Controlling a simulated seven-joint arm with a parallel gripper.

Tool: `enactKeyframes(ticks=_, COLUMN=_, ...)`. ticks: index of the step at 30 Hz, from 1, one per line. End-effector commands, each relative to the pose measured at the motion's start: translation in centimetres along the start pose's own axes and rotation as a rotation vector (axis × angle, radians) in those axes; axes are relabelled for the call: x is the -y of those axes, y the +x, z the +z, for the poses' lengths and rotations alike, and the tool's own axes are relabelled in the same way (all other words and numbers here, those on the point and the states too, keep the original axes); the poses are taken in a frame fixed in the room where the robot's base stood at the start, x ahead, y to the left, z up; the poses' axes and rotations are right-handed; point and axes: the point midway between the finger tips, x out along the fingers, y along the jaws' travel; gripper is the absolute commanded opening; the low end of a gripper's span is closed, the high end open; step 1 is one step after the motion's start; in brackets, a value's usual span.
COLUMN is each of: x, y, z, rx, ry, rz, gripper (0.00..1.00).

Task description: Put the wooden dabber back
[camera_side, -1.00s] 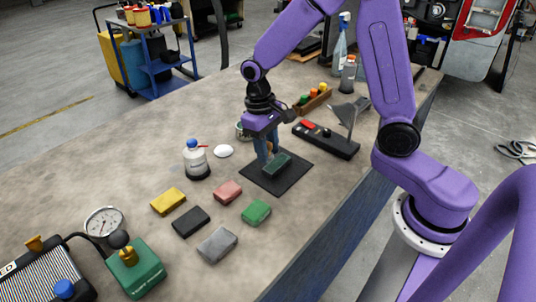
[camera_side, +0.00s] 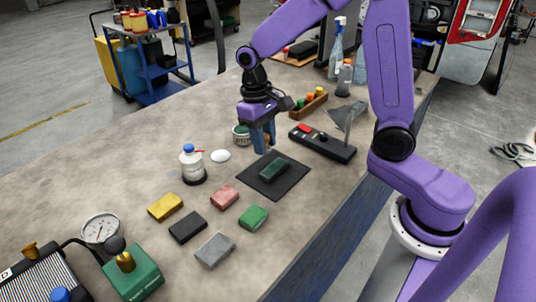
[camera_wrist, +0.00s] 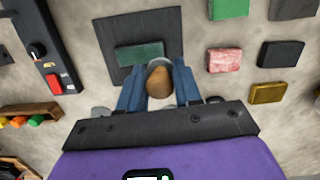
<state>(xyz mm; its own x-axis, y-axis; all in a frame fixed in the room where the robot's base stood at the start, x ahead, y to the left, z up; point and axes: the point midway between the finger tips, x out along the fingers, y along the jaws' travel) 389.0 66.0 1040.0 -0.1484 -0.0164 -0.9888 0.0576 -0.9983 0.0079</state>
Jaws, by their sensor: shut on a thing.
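My gripper (camera_side: 262,143) is shut on the wooden dabber (camera_wrist: 160,82), whose rounded brown wood and pale end show between the blue fingers in the wrist view. In the side view only a sliver of the wood (camera_side: 268,143) shows. My gripper (camera_wrist: 158,88) holds it above the table, behind the black mat (camera_side: 263,187). A dark green block (camera_side: 273,168) lies on the mat, apart from the dabber; it also shows in the wrist view (camera_wrist: 140,54). A small round tin (camera_side: 241,136) stands just left of my fingers, partly hidden.
A black switch box (camera_side: 323,143) and a wooden rack with small coloured bottles (camera_side: 308,106) stand to the right. A blue-capped bottle (camera_side: 192,166) and a white disc (camera_side: 220,156) are left. Several coloured blocks, including a pink one (camera_side: 224,196), lie in front.

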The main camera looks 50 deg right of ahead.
Motion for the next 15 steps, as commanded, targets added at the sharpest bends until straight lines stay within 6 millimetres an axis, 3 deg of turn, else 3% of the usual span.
enactKeyframes(ticks=5, x=-0.2, y=-0.5, z=-0.3, rx=-0.004, ry=0.101, rz=-0.016, gripper=0.05)
enactKeyframes(ticks=15, x=-1.2, y=-3.0, z=-1.7, rx=-0.007, ry=0.64, rz=-0.103, gripper=0.05)
